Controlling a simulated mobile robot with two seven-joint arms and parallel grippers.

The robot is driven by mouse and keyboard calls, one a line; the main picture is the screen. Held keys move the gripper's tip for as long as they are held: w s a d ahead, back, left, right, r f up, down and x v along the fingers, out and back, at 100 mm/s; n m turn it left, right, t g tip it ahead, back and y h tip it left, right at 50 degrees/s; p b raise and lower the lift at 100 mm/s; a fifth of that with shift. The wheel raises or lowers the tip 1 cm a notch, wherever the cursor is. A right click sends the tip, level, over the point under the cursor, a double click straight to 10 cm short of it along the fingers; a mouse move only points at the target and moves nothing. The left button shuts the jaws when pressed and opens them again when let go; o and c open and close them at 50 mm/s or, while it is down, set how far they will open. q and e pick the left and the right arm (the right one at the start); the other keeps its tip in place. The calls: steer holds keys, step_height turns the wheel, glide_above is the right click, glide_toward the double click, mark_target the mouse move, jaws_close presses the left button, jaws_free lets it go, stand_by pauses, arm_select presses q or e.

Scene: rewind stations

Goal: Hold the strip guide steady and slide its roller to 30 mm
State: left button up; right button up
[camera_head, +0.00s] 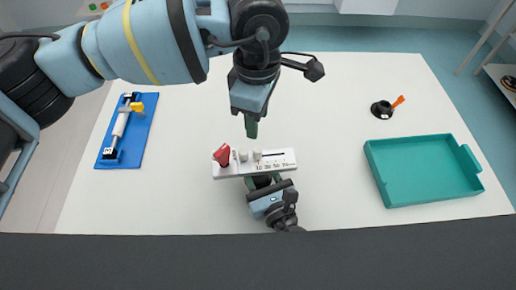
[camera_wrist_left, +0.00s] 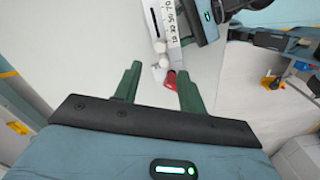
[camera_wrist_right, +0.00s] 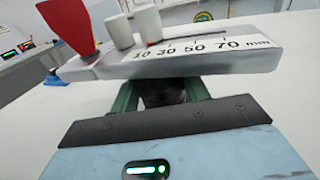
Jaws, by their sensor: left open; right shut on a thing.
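The strip guide (camera_head: 284,161) is a white bar near the middle of the table, with a slot and a scale marked 10, 30, 50, 70 mm. A red lever (camera_wrist_right: 68,22) stands at its left end. Two white cylinders stand beside it; the one nearer the slot, apparently the roller (camera_wrist_right: 147,22), is near the slot's low end, around the 10 mark. My right gripper (camera_wrist_right: 160,92) is shut on the guide from its near side, partly beneath it. My left gripper (camera_head: 251,128) is open and empty beyond the guide, pointing down; the left wrist view shows its spread fingers (camera_wrist_left: 158,85).
A blue board (camera_head: 137,135) with a white rod and yellow part lies at the left. A black holder with an orange handle (camera_head: 383,109) stands at the back right. An empty teal tray (camera_head: 425,170) lies at the right. The table between guide and tray is clear.

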mark_target(258, 149)
arm_select(q)
steer(key=n, duration=0.4)
steer(key=r+n, duration=0.1)
steer(key=n, duration=0.7)
steer(key=shift+r+n, duration=0.3)
steer(key=shift+r, duration=0.1)
steer(key=shift+f, duration=0.1)
step_height(258, 149, down, 12)
steer(key=shift+r, duration=0.1)
jaws_close()
